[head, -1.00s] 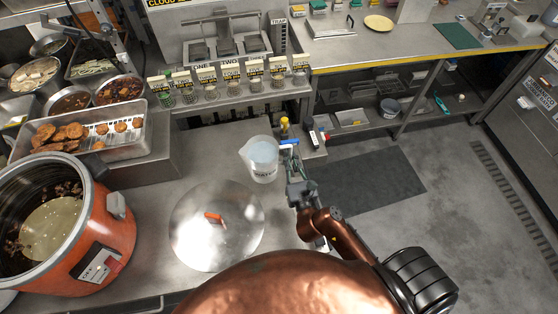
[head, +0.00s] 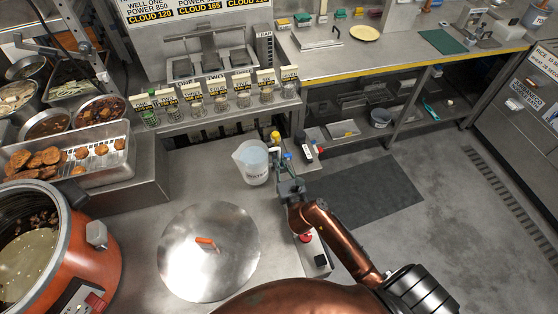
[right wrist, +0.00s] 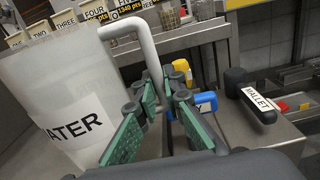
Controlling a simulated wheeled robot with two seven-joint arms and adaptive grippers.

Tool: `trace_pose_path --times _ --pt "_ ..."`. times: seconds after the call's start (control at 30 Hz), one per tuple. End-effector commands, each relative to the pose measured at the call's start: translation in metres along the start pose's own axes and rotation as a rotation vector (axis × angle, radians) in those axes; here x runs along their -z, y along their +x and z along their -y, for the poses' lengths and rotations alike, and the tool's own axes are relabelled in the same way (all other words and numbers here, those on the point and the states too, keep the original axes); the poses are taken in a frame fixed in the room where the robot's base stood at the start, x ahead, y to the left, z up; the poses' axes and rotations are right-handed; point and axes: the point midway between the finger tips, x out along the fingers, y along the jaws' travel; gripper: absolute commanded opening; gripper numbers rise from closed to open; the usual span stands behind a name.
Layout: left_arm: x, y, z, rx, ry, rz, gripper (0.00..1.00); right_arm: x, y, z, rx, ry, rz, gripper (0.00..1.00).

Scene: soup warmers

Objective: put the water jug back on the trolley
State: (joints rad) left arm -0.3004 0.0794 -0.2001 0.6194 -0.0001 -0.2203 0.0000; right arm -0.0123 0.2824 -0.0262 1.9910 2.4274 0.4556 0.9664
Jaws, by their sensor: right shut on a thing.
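The water jug (head: 252,163), pale and translucent with a WATER label, is upright at the far right of the steel counter (head: 190,190). In the right wrist view the jug (right wrist: 45,85) fills the left side. My right gripper (head: 284,172) is at the jug's right side. Its green fingers (right wrist: 155,110) are shut on the white handle, whose lower part they hide. I cannot tell whether the jug's base touches the steel. I cannot make out for sure which surface is the trolley. My left gripper is not in view.
A mallet (right wrist: 258,95) and yellow (right wrist: 182,70) and blue (right wrist: 203,102) things are close right of the gripper. A round steel lid (head: 208,265) lies in front of the jug. An orange soup pot (head: 85,255) stands left. Labelled jars (head: 243,98) line the back. Floor is open at right.

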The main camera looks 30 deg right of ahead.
Motion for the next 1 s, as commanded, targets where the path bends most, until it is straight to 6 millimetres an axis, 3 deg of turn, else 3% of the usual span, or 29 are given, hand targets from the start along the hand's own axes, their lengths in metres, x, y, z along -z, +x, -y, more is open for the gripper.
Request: trace_pose_path --times 0.2,0.33,0.67,0.7,0.9,1.0 --pt "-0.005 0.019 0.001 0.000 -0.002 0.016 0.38 0.031 0.003 0.000 0.000 0.005 0.001 0.00" --pt "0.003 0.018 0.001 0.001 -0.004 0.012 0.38 0.032 0.003 0.000 -0.002 0.005 0.005 0.00" --pt "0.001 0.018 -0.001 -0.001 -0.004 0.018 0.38 0.033 0.003 0.000 -0.002 0.005 0.006 0.00" --pt "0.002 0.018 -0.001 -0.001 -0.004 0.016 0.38 0.036 0.002 0.001 0.001 0.000 -0.001 0.11" --pt "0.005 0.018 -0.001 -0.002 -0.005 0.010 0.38 0.036 0.002 0.001 0.001 0.000 -0.001 0.25" --pt "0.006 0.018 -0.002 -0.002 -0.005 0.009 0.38 0.036 0.002 0.001 0.001 0.000 -0.001 0.26"
